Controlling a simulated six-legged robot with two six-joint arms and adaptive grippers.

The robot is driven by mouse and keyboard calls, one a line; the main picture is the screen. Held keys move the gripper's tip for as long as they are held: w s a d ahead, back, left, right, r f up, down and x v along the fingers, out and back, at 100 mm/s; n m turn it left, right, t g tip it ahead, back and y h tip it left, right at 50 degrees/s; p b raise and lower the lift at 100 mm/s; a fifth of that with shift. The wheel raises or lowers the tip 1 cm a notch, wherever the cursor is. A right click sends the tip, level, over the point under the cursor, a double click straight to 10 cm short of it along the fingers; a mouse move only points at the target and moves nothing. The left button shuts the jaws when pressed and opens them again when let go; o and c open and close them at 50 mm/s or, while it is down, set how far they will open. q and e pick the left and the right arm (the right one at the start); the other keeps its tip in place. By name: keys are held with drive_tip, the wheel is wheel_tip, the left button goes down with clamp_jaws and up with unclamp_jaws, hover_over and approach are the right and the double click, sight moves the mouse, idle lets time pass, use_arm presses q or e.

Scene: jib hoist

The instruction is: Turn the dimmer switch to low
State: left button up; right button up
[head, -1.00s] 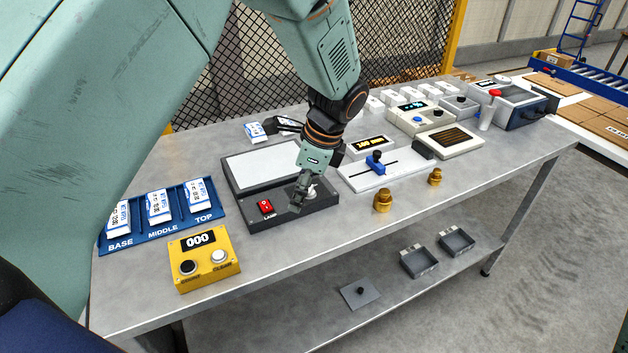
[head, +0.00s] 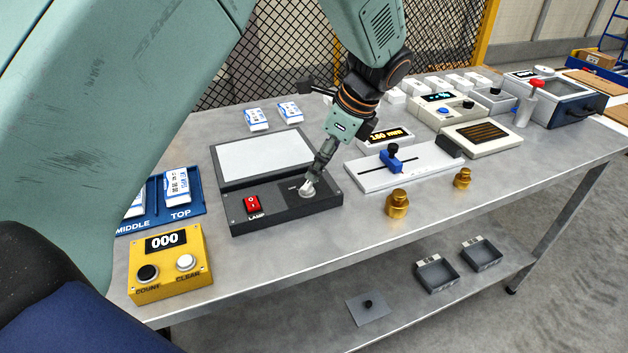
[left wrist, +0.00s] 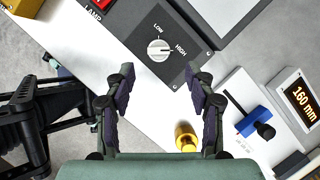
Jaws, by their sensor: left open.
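The dimmer switch is a round silver knob (left wrist: 158,49) on a dark plate marked LOW and HIGH, seen in the left wrist view. Its pointer direction is too small to tell surely. My left gripper (head: 313,172) is just above the knob there. In the left wrist view the left gripper (left wrist: 160,95) is open and empty, its fingers apart, with the knob ahead between them.
A red lamp switch (head: 253,203) is left of the knob. A yellow counter box (head: 171,263) stands front left. A white slide gauge with a blue slider (head: 391,160) and brass weights (head: 397,204) are to the right. The table front is clear.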

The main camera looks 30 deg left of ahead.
sight(306, 185)
use_arm(q)
drive_tip(key=x, duration=0.5)
drive_tip(key=shift+s+a+f+b, duration=0.15)
drive_tip(key=shift+a+f+b, duration=0.1)
drive_tip(key=shift+a+b, duration=0.05)
drive_tip(key=shift+f, duration=0.4)
drive_tip(key=shift+s+r, duration=0.15)
